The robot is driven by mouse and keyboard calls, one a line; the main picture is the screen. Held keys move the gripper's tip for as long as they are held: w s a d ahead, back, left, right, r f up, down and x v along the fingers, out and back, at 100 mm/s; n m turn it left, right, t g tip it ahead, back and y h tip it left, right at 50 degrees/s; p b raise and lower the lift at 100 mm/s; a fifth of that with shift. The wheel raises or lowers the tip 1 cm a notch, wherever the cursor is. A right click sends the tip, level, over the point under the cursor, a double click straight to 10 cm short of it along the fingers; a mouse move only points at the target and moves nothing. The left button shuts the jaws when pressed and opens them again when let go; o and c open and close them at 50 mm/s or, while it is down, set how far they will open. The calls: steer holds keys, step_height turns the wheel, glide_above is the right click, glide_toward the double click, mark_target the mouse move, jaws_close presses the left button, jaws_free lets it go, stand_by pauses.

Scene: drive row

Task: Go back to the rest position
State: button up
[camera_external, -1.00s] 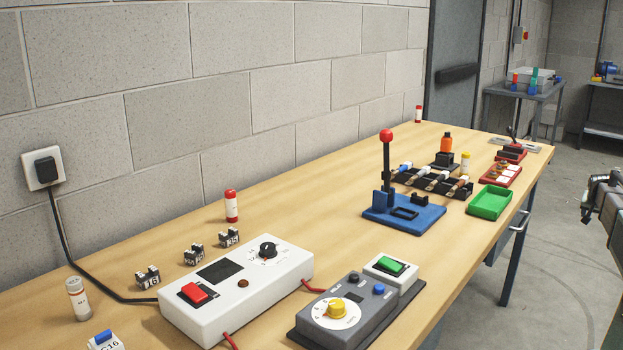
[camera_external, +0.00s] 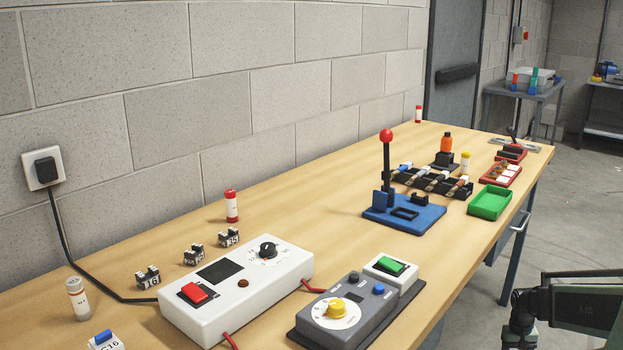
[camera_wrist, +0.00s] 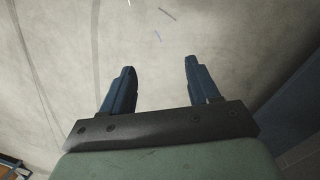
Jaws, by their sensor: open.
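My gripper shows in the wrist view (camera_wrist: 158,78), its two blue fingers spread apart with nothing between them. It points down at bare concrete floor. In the external view part of my arm shows at the lower right, beside the workbench (camera_external: 300,222) and clear of it; the fingertips cannot be made out there. The bench holds a white box with a red switch (camera_external: 235,290), a grey box with a yellow knob (camera_external: 345,312) and a blue lever press (camera_external: 405,213) with a red ball.
A green tray (camera_external: 489,203) lies near the bench's right edge, with red holders (camera_external: 500,174) behind it. A black rack (camera_external: 432,182) stands by the press. A block wall (camera_external: 230,80) runs along the bench's far side. The floor (camera_external: 575,215) right of the bench is open.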

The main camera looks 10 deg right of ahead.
steer(key=s+a+n+g, duration=0.1)
steer(key=s+a, duration=0.2)
steer(key=s, duration=0.5)
steer(key=s+a+f+n+g, duration=0.1)
steer(key=s+a, duration=0.3)
steer(key=s, duration=0.4)
steer(key=s+a+f+n+g, duration=0.1)
steer(key=s+a+g, duration=0.2)
steer(key=s, duration=0.5)
steer(key=shift+s+a+y, duration=0.25)
steer(key=shift+a+y, duration=0.05)
steer(key=shift+a, duration=0.3)
